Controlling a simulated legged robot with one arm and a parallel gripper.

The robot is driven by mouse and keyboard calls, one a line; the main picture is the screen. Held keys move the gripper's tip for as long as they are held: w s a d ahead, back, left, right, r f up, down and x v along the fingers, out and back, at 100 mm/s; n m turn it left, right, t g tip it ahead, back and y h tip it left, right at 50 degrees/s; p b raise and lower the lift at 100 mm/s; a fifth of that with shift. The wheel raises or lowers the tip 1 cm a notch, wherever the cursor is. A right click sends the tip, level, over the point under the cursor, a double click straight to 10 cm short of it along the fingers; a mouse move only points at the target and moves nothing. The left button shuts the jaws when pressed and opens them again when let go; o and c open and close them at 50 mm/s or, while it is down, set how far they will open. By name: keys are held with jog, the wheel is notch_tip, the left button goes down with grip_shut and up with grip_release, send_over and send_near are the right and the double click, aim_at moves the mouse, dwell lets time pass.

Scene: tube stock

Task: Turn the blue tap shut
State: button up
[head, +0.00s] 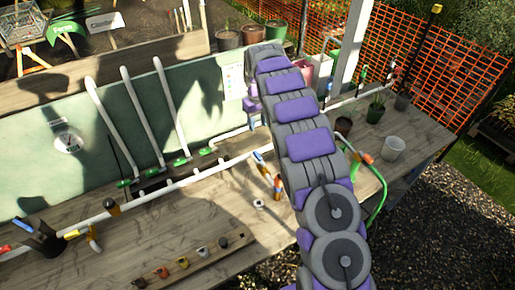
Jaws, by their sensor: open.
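A small blue-handled tap (328,88) stands on the white pipe at the back right, just right of my arm. It is small in the picture and I cannot tell how far its handle is turned. My grey and purple arm rises from the bottom middle and bends near the top. Part of the far section shows at its left side. My gripper is not visible; the arm hides what lies behind it.
The wooden bench (215,205) carries a long white pipe (190,181), tools and a peg rack (195,261).

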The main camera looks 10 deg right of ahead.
aim_at(257, 154)
notch_tip(257, 154, down, 16)
jog(key=shift+a+f, duration=0.15)
jog(key=shift+f, duration=0.05)
jog(key=shift+c, duration=0.3)
grip_shut()
dwell(0.3)
